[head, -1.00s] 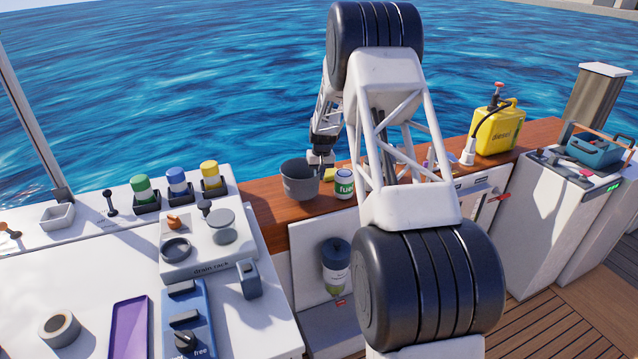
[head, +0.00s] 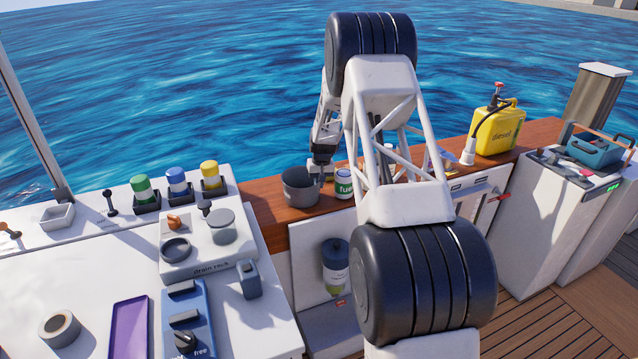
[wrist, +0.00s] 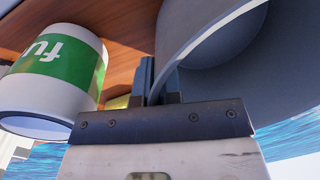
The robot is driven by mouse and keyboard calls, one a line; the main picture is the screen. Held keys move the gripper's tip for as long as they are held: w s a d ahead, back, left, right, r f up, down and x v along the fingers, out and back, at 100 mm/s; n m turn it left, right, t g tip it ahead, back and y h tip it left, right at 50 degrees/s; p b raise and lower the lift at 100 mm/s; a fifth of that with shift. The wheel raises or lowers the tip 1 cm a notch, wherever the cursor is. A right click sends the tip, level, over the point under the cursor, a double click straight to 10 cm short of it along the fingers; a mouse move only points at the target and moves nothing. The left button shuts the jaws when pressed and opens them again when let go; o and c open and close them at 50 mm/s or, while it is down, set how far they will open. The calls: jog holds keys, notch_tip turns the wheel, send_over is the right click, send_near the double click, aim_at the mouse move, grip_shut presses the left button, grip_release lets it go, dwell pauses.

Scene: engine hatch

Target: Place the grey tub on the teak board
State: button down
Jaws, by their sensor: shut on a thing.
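The grey tub (head: 299,190) is upright at the left part of the teak board (head: 262,208), in the head view. My gripper (head: 322,168) is at the tub's right rim. In the wrist view my gripper's fingers (wrist: 160,82) are shut on the wall of the tub (wrist: 205,45), which fills the upper right. The tub is on the board or very close above it; I cannot tell whether its base touches. The wood also shows in the wrist view (wrist: 130,45).
A white and green fuel can (head: 344,184) stands just right of the tub; it is close beside my fingers in the wrist view (wrist: 60,65). A yellow diesel can (head: 497,128) is farther right. The drain rack (head: 215,262) is at the tub's front left.

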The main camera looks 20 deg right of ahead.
jog(key=c, duration=1.3)
grip_release()
jog(key=shift+r, duration=0.15)
notch_tip(320, 180, up, 12)
jog(key=d, duration=0.1)
jog(key=shift+s, duration=0.1)
